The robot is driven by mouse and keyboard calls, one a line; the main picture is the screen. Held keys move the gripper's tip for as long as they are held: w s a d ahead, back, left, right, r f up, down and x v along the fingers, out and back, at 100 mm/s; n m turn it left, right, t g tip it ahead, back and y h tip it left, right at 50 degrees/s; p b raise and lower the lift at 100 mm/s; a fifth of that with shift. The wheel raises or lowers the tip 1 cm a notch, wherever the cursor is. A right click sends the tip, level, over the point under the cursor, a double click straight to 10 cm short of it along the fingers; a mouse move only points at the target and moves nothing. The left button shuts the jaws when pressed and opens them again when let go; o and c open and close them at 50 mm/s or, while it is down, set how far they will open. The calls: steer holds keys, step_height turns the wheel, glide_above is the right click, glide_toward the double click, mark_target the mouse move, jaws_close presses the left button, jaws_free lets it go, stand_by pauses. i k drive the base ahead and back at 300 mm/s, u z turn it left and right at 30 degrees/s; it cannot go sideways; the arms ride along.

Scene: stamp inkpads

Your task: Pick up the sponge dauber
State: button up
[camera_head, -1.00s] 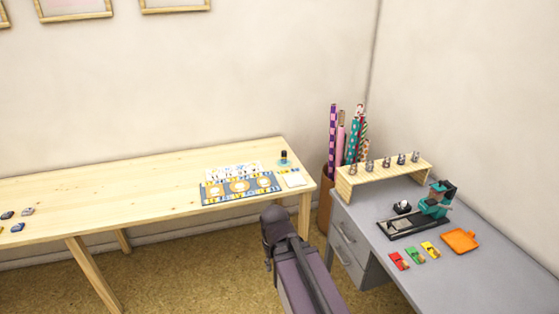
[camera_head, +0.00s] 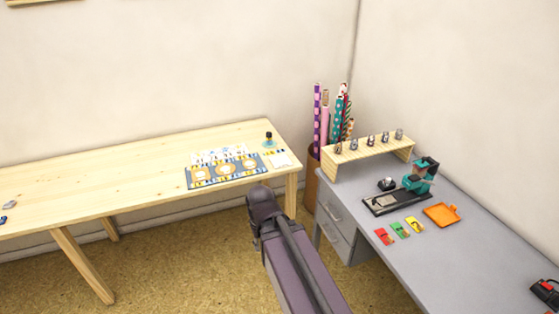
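A small dark upright piece (camera_head: 268,137) stands on a pale blue round base at the right end of the wooden table. It may be the sponge dauber, but it is too small to be sure. A small black-and-white round item (camera_head: 387,184) sits on the grey desk beside the black tray, and I cannot tell what it is. My purple-grey arm rises from the bottom middle, in front of the gap between table and desk. No gripper fingers show.
The wooden table (camera_head: 120,180) holds a patterned blue mat (camera_head: 190,182) with cards. The grey desk (camera_head: 455,265) carries a wooden rack (camera_head: 345,163), a teal device (camera_head: 420,178), small coloured pads, and an orange tray (camera_head: 441,215). Rolls stand in a bin (camera_head: 312,180) between them.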

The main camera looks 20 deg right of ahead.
mark_target(268, 135)
steer(key=z, duration=0.1)
steer(key=i, duration=1.8)
steer(key=z, duration=0.5)
